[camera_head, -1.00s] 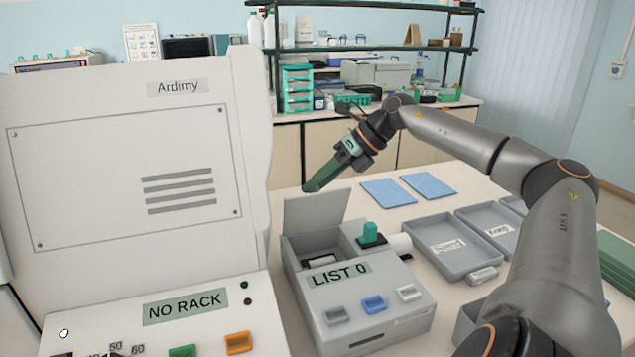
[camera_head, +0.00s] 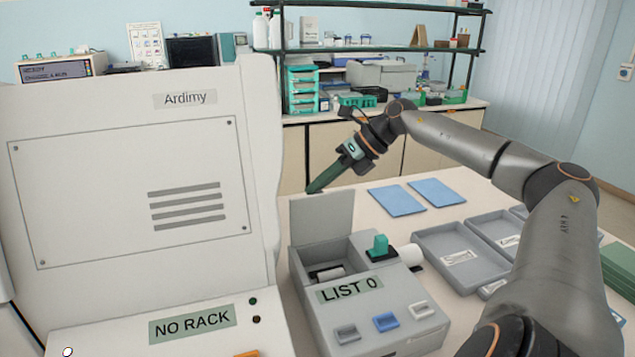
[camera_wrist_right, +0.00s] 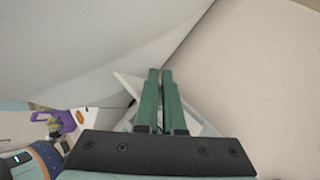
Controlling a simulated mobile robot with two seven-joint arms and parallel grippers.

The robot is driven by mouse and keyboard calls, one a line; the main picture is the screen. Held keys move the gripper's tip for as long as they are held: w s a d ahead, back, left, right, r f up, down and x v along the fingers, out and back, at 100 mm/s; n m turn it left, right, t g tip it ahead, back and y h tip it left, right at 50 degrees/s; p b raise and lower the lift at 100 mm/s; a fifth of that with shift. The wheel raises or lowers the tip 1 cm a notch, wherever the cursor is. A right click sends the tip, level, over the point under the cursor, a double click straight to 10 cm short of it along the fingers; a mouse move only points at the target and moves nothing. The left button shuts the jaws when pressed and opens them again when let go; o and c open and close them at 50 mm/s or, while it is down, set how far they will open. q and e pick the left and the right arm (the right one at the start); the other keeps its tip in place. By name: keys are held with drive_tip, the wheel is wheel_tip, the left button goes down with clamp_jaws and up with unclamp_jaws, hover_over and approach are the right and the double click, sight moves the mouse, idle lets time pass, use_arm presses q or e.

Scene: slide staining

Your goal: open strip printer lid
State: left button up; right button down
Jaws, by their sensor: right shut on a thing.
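The grey strip printer (camera_head: 370,320) with the "LIST 0" label stands on the table. Its lid (camera_head: 322,222) stands upright at the back left, and a paper roll (camera_head: 328,274) shows in the open bay. My right gripper (camera_head: 311,189) reaches down from the upper right, with its green fingers at the lid's top edge. It is shut on the lid; the exact contact is hard to see. In the right wrist view the fingers (camera_wrist_right: 160,75) are almost together, with a pale panel behind them. My left gripper is not in view.
The large white "Ardimy" machine (camera_head: 140,210) stands close on the left of the printer. Grey trays (camera_head: 462,272) lie to the right. Blue mats (camera_head: 397,201) lie behind on clear table.

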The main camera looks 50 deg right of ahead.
drive_tip(key=shift+s+d+f, duration=0.15)
drive_tip(key=shift+f, duration=0.25)
drive_tip(key=shift+s+d+f, duration=0.1)
drive_tip(key=shift+d+f, duration=0.05)
drive_tip(key=shift+f, duration=0.25)
drive_tip(key=c, duration=1.2)
unclamp_jaws()
drive_tip(key=shift+d+f, duration=0.1)
drive_tip(key=shift+d, duration=0.05)
drive_tip(key=shift+c, duration=0.2)
drive_tip(key=o, duration=0.6)
drive_tip(key=shift+c, duration=0.2)
drive_tip(key=shift+r, duration=0.25)
drive_tip(key=b+v, duration=0.2)
drive_tip(key=v, duration=1)
drive_tip(key=shift+r, duration=0.3)
